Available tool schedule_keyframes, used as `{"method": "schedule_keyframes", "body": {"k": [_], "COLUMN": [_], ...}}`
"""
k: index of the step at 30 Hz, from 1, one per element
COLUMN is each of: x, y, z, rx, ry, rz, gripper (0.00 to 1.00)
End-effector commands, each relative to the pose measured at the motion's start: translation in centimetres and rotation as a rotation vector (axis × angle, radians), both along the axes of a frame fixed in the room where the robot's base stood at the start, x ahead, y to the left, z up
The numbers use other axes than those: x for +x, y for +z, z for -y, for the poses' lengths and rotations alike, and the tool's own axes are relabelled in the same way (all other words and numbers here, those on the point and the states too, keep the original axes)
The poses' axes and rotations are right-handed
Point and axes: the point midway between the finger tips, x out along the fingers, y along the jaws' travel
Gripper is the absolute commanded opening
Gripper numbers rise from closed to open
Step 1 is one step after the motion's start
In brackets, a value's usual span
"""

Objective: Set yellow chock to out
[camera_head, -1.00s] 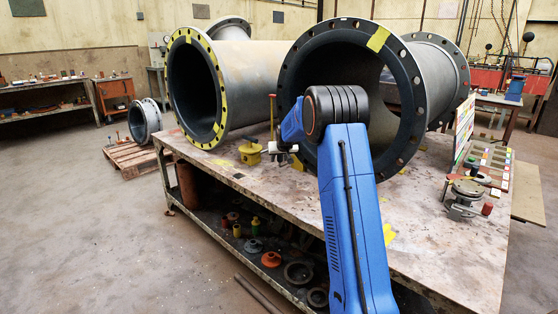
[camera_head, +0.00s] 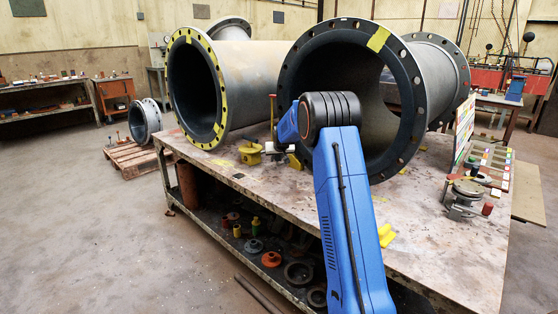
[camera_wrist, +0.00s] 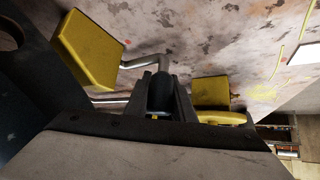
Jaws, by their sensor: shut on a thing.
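A yellow chock block (camera_wrist: 90,50) shows at the upper left of the wrist view, joined to a bent grey metal rod (camera_wrist: 146,59). The rod runs to a dark grip (camera_wrist: 160,93) between my fingers. My gripper (camera_wrist: 163,86) is shut on this dark grip, just above the worn tabletop. A second yellow block (camera_wrist: 211,91) sits to the right of the fingers, partly hidden by my gripper. In the head view, my wrist end is low by the right pipe's mouth, with a yellow piece (camera_head: 294,161) beside it.
Two large flanged pipes, the left (camera_head: 197,88) with a yellow rim and the right (camera_head: 352,100) with a dark rim, fill the bench (camera_head: 450,250). A yellow fitting (camera_head: 250,154) stands between them. A valve-like part (camera_head: 465,198) stands at right. The bench's front right is mostly clear.

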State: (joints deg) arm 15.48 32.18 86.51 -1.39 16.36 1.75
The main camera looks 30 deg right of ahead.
Motion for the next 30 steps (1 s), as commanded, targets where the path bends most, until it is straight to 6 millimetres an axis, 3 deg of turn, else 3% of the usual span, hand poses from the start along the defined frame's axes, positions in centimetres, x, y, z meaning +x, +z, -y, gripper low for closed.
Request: {"method": "schedule_keyframes", "body": {"k": [7,19,20,21,30], "x": [3.8,4.5,4.5,4.5,4.3], "y": [0.1,0.2,0.2,0.2,0.1], "z": [-1.4,-1.7,-1.7,-1.7,-1.6], "rx": [-0.001,-0.002,-0.002,-0.002,-0.002], "ry": [0.001,0.001,0.001,0.001,0.001], "rz": [0.002,0.006,0.006,0.006,0.003], "gripper": [0.0,0.0,0.29,0.39,0.41]}}
